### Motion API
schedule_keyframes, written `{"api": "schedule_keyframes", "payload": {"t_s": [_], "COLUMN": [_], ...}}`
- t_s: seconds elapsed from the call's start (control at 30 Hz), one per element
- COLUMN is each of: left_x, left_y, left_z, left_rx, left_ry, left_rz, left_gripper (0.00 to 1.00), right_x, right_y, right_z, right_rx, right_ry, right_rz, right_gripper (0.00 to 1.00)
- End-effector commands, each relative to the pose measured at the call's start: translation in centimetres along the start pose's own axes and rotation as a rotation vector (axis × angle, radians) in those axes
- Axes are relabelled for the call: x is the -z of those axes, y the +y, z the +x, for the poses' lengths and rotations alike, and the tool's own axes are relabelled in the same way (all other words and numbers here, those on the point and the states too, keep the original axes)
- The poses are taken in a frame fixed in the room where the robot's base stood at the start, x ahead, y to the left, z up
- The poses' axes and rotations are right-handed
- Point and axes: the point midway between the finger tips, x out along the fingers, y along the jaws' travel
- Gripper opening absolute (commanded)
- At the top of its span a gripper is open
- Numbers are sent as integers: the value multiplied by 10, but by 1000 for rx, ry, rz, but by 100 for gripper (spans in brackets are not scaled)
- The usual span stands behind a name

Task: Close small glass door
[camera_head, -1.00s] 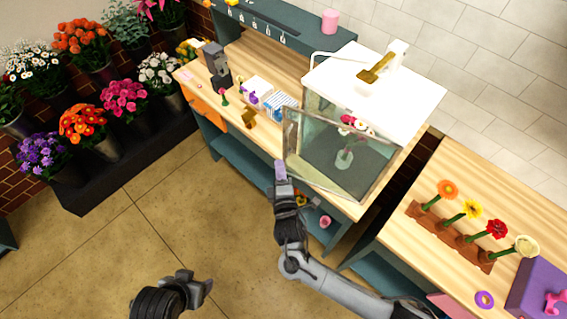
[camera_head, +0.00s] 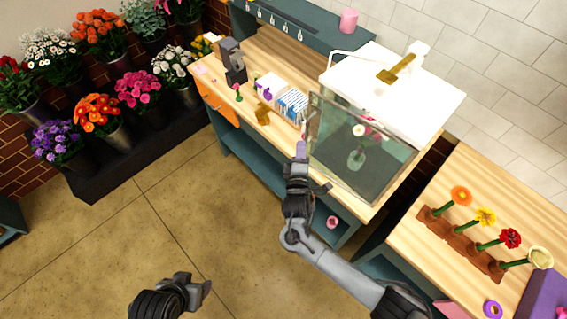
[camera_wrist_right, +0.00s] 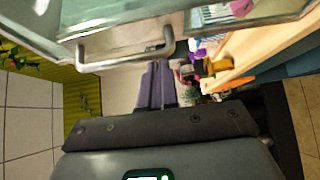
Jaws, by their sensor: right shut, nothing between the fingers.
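The small glass door (camera_head: 350,150) is on the front of a white-topped glass case (camera_head: 395,95) on the wooden counter. A vase with red and white flowers (camera_head: 358,155) shows behind the glass. My right gripper (camera_head: 301,150) is shut and empty at the door's left edge. In the right wrist view, its purple fingers (camera_wrist_right: 156,88) are close to the door's metal handle (camera_wrist_right: 125,52); contact is unclear. My left gripper (camera_head: 195,287) is low, over the floor, its jaw opening unclear.
Small boxes (camera_head: 292,104) and a grey device (camera_head: 233,62) stand on the counter left of the case. A wooden rack with several flowers (camera_head: 465,240) is on the right counter. Flower buckets line the left wall. The floor (camera_head: 150,230) between is clear.

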Motion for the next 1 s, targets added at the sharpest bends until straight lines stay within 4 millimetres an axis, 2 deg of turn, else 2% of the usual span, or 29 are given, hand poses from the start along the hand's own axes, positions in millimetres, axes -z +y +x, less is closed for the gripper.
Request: {"api": "schedule_keyframes", "payload": {"t_s": [0.03, 0.1, 0.3, 0.77, 1.0], "left_x": [-5, -7, -7, -7, -4], "left_y": [1, 1, 1, 1, 1], "left_z": [13, 21, 28, 25, 17], "left_rx": [-1, 0, 0, 0, 0], "left_ry": [-2, -3, 1, 2, 2], "left_rz": [0, 0, 0, 0, 1], "left_gripper": [64, 64, 64, 64, 64], "right_x": [-1, -6, -15, -18, -2], "right_y": [-6, -6, -3, -4, -2], "right_z": [10, 22, 39, 39, 25], "right_rx": [0, -1, 3, 8, 7], "right_ry": [-34, -80, -148, -155, -152], "right_rz": [5, 4, 2, -3, 2], "right_gripper": [0, 0, 0, 0, 0]}}
